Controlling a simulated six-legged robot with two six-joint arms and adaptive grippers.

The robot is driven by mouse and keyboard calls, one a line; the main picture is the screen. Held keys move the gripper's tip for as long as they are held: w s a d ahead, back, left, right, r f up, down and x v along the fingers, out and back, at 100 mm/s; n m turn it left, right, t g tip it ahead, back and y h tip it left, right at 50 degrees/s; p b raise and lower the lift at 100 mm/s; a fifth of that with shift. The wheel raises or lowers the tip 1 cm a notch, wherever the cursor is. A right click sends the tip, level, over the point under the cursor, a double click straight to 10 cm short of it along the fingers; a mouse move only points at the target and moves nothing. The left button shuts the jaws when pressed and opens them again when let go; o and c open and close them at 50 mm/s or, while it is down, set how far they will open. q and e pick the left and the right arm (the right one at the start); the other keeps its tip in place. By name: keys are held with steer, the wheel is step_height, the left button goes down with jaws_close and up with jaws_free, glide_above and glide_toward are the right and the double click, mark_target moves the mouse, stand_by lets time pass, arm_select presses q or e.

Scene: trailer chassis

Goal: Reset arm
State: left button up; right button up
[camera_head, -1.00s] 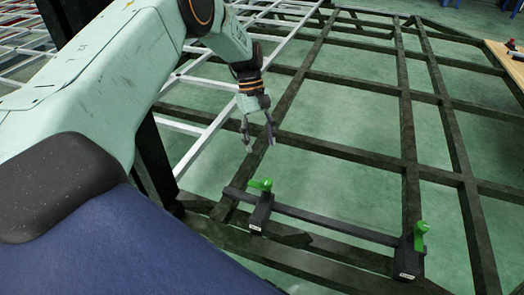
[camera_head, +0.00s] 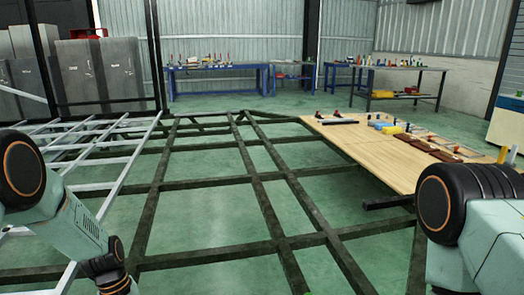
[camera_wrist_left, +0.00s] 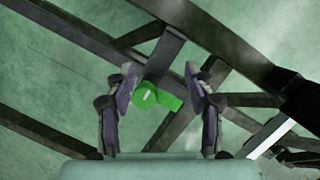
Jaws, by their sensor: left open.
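My left gripper (camera_wrist_left: 163,85) shows in the left wrist view with its two fingers apart and nothing between them in its grasp. Beyond the fingertips, a green clamp handle (camera_wrist_left: 146,95) on a dark bar shows in the gap; I cannot tell how far it is. In the head view only my left arm's links and wrist show at the lower left, and the gripper is below the frame. My right arm shows at the right edge, with its gripper out of view.
The dark chassis frame (camera_head: 264,205) spreads over the green floor, with a white frame (camera_head: 112,175) at left. A wooden board (camera_head: 385,163) with tools and parts lies at right. Workbenches (camera_head: 217,78) stand along the back wall.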

arm_select(q)
steer(key=s+d+f+m+t+y+p, duration=0.1)
steer(key=s+d+f+m, duration=0.15)
steer(key=s, duration=0.75)
steer(key=s+d+f+m+y+p, duration=0.15)
steer(key=s+d+m, duration=0.25)
steer(key=s, duration=0.6)
steer(key=s+r+m+t, duration=0.1)
steer(key=s+r, duration=0.3)
steer(key=s, duration=0.4)
steer(key=shift+d+r+m+p, duration=0.15)
steer(key=shift+d+m+p, duration=0.3)
steer(key=shift+m, duration=0.1)
